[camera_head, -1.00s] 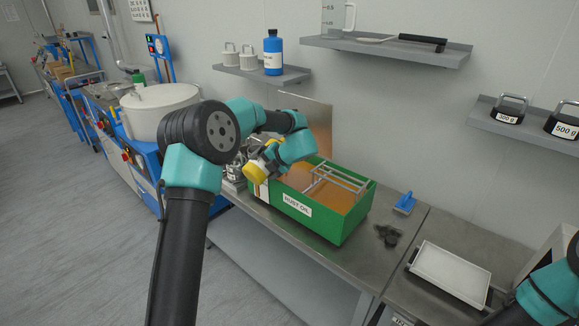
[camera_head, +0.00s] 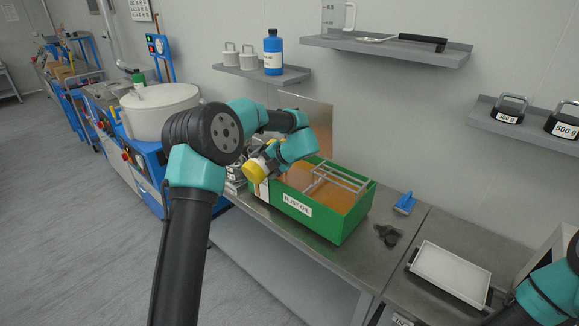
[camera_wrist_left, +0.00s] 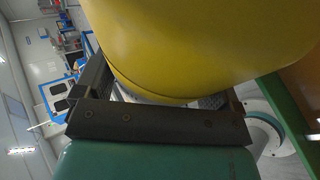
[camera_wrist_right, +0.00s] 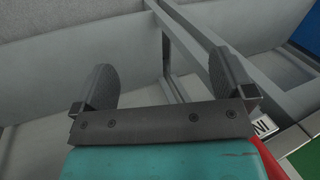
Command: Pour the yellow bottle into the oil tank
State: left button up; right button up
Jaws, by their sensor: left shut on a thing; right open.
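The yellow bottle (camera_head: 256,170) is at the left end of the green oil tank (camera_head: 325,225), labelled RUST OIL. Its yellow end faces down and left in the head view, so it looks tilted. It fills the top of the left wrist view (camera_wrist_left: 200,45). My left gripper (camera_wrist_left: 155,92) is shut on it; the arm hides part of the bottle in the head view. I cannot tell whether anything flows from it. The tank holds brown-orange liquid (camera_head: 298,176) and a metal rack (camera_head: 338,180). My right gripper (camera_wrist_right: 165,82) is open and empty, above grey metal beams.
A blue-handled tool (camera_head: 405,203) and a dark object (camera_head: 388,234) lie on the steel table right of the tank. A white tray (camera_head: 450,274) is further right. A wall shelf (camera_head: 290,75) holds a blue bottle (camera_head: 273,52). A white drum (camera_head: 160,105) stands at left.

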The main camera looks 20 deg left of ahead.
pick_arm(q)
jog(key=shift+w+d+r+m+g+p, duration=0.15)
jog(key=shift+w+r+m+g+p, duration=0.1)
jog(key=shift+w+m+g+p, duration=0.2)
dwell(2.0)
jog(key=shift+f+m+g+y, duration=0.35)
jog(key=shift+f+g+y, duration=0.15)
jog(key=shift+f+g, duration=0.05)
dwell(3.0)
jog(key=shift+w+d+r+m+g+y, duration=0.15)
jog(key=shift+w+m+g+y, duration=0.15)
jog(key=shift+m+g, duration=0.15)
dwell(1.5)
